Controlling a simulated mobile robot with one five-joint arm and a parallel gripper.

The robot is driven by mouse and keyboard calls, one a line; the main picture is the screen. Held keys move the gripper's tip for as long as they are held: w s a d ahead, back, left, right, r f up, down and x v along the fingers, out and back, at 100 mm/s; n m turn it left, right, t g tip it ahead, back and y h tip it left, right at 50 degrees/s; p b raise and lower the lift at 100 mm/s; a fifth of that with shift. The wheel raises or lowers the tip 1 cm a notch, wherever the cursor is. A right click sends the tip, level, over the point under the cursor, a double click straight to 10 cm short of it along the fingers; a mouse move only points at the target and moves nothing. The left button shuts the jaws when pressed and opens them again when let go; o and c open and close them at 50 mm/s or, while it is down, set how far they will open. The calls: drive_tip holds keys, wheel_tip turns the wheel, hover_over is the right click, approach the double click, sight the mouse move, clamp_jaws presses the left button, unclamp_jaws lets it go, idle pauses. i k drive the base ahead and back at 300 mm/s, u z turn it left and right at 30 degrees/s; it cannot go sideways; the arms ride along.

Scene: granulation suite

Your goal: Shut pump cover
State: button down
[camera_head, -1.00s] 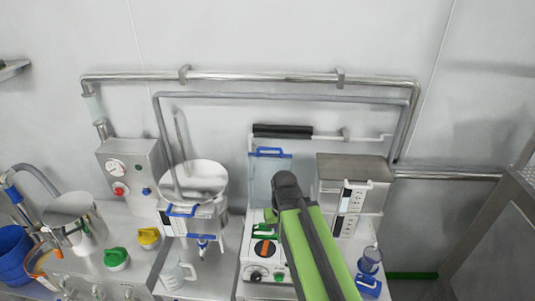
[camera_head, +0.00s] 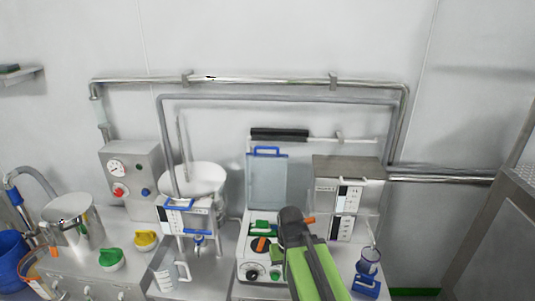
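The pump (camera_head: 248,266) is a white unit with dials, green parts and an orange and black rotor, on the bench at centre. Its cover (camera_head: 267,181) is a clear bluish panel with a blue handle (camera_head: 267,150) on top. The cover stands upright behind the pump, open. My gripper (camera_head: 308,220) is at the end of my green and black arm, in front of and right of the cover. An orange tip shows there. The gripper does not touch the cover as far as I can see. Its fingers are mostly hidden by the arm.
A grey box with a display (camera_head: 348,195) stands close right of my gripper. A blue-based beaker (camera_head: 369,270) is at the right. Pipes run along the wall above.

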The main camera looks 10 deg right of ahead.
sight(278, 156)
drive_tip(key=z, duration=0.05)
drive_tip(key=k, duration=0.55)
drive_tip(key=u, duration=0.7)
drive_tip(key=i, duration=1.15)
drive_tip(key=u, duration=0.95)
drive_tip(key=i, duration=0.65)
drive_tip(key=u, duration=0.1)
